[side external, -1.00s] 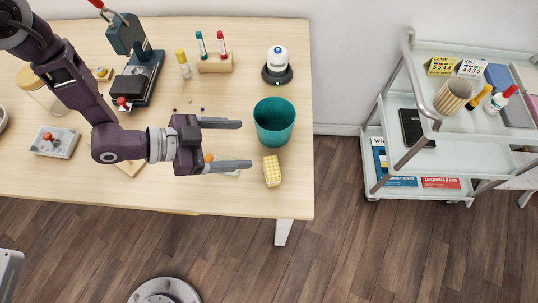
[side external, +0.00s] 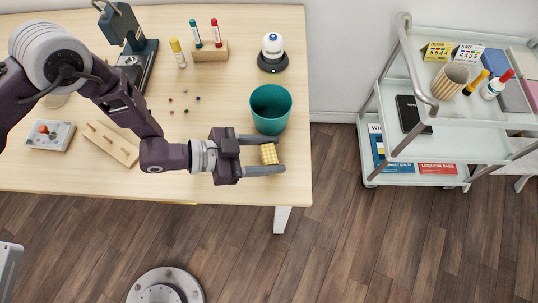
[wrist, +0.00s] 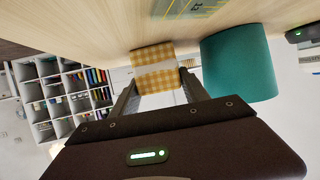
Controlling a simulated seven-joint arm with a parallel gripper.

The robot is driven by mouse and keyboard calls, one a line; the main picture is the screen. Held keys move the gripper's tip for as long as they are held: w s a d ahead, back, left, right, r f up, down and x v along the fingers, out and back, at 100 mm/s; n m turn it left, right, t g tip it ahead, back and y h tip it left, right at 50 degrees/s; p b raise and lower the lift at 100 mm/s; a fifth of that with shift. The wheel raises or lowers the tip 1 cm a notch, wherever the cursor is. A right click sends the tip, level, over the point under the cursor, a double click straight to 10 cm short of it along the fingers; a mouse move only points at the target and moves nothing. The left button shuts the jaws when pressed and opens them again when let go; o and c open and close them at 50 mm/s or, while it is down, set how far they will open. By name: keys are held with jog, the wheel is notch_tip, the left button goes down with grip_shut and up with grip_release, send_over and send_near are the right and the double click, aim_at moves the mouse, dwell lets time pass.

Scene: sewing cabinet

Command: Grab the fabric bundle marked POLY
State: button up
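A small yellow-and-white checked fabric bundle (side external: 268,154) stands on the table near its right edge, in front of the teal bin. The wrist view shows the bundle (wrist: 158,86) with a pale plain band around its middle. I can read no POLY marking on it. My gripper (side external: 273,154) is level with the bundle, with one finger on each side of it. The fingers look open, with little gap to the fabric; firm contact cannot be made out. In the wrist view, the fingertips of my gripper (wrist: 158,90) flank the bundle's lower part.
The teal bin (side external: 270,108) stands just behind the far finger. A white-topped device (side external: 272,52), marker stand (side external: 210,50), wooden block (side external: 111,143) and sewing machine (side external: 140,60) are farther off. A cart (side external: 455,120) stands right of the table, across open floor.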

jog(key=c, duration=0.8)
jog(key=shift+r, duration=0.1)
